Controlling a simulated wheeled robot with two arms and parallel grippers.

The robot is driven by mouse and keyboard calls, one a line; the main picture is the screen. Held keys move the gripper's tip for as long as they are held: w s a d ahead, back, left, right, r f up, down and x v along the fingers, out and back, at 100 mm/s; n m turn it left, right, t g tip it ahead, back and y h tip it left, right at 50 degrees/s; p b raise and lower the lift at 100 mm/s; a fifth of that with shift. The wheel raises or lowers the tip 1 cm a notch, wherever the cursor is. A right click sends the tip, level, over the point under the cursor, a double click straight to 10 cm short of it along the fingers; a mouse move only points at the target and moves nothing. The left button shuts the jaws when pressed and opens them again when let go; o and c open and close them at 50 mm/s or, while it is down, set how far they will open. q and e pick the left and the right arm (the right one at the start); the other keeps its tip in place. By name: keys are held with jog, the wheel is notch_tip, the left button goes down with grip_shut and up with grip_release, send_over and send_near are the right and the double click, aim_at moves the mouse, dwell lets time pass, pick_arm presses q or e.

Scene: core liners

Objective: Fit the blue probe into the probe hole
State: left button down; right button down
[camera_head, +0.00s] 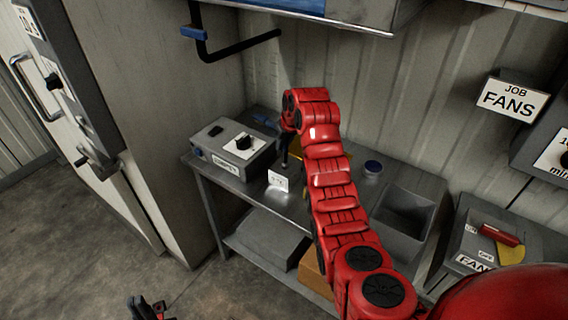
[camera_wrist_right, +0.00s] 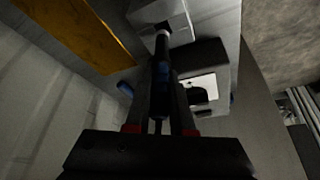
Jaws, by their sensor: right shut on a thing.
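In the right wrist view the blue probe (camera_wrist_right: 163,71) is between the fingers of my right gripper (camera_wrist_right: 162,92), which is shut on it. Its grey tip points at a pale block (camera_wrist_right: 160,18); I cannot tell whether the tip is in a hole, and no probe hole shows clearly. In the head view my right gripper (camera_head: 285,158) points down over the bench, beside a small white label (camera_head: 278,181), largely hidden by my red arm. My left gripper (camera_head: 146,307) is low at the bottom edge, away from the bench, with its fingers apart and empty.
A grey box with a black dial (camera_head: 232,153) stands left of my right gripper on the metal bench (camera_head: 215,178). A tall cabinet (camera_head: 125,120) stands left.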

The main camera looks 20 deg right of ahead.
aim_at(284, 157)
notch_tip(284, 157, down, 6)
jog(key=shift+r+p, duration=0.15)
jog(key=shift+p, duration=0.65)
jog(key=shift+f, duration=0.3)
jog(key=c, duration=0.8)
grip_release()
jog(key=shift+r, duration=0.1)
